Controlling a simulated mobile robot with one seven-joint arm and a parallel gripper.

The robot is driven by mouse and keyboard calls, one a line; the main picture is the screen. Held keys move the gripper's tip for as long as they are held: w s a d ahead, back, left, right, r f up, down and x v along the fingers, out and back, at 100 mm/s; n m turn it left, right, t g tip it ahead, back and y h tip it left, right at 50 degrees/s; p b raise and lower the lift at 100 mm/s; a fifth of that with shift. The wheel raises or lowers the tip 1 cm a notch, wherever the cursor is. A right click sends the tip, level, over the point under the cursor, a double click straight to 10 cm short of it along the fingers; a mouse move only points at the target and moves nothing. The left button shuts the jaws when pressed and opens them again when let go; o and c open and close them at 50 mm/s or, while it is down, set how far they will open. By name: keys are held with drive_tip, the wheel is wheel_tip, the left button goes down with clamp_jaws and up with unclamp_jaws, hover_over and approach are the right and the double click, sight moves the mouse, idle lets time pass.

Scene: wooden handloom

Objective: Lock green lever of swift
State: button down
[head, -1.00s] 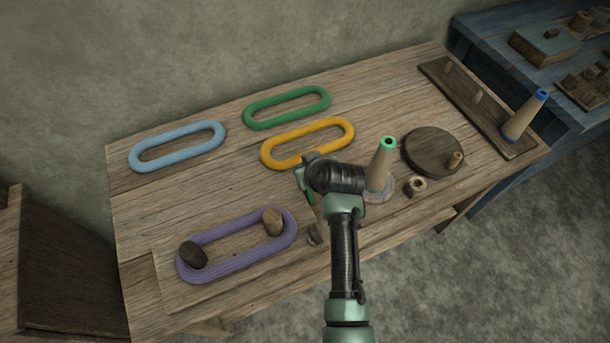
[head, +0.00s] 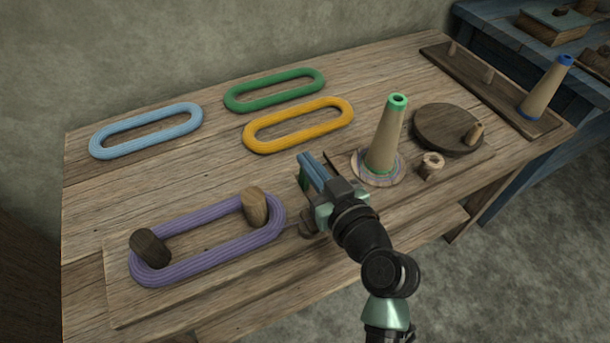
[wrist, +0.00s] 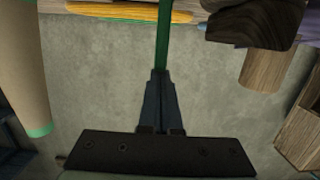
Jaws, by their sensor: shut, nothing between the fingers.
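The swift's board (head: 120,300) lies at the front left of the table, with a light peg (head: 255,207) and a dark peg (head: 150,248) inside a purple yarn loop (head: 213,258). The green lever (head: 303,177) shows as a small strip beside my gripper (head: 307,160), which hides most of it. In the wrist view the lever (wrist: 163,30) is a narrow green bar, in line with my gripper (wrist: 160,73). My fingers are shut and empty. Their tips are at the lever's visible end; I cannot tell whether they touch it.
A cone with a green top (head: 388,135) stands just right of my gripper, near a round wooden wheel (head: 446,128) with a handle. Blue (head: 147,130), green (head: 275,90) and yellow (head: 298,125) yarn loops lie behind. A blue-topped cone (head: 547,88) stands at the right.

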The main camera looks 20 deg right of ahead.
drive_tip(key=f+b, duration=0.1)
drive_tip(key=s+f+t+b, duration=0.1)
drive_tip(key=b, duration=0.1)
drive_tip(key=s+b, duration=0.1)
drive_tip(key=b, duration=0.2)
drive_tip(key=shift+f+b, duration=0.1)
drive_tip(key=shift+b, duration=0.2)
drive_tip(key=shift+r, duration=0.4)
drive_tip(key=w+r+p, duration=0.1)
drive_tip(key=r+p, duration=0.1)
drive_tip(key=w+r+p, duration=0.1)
drive_tip(key=r, duration=0.1)
drive_tip(key=shift+w+a+p, duration=0.1)
drive_tip(key=shift+w+p, duration=0.2)
drive_tip(key=s, duration=1)
drive_tip(key=shift+d+t+b, duration=0.25)
drive_tip(key=shift+t+b, duration=0.05)
drive_tip(key=shift+b, duration=0.05)
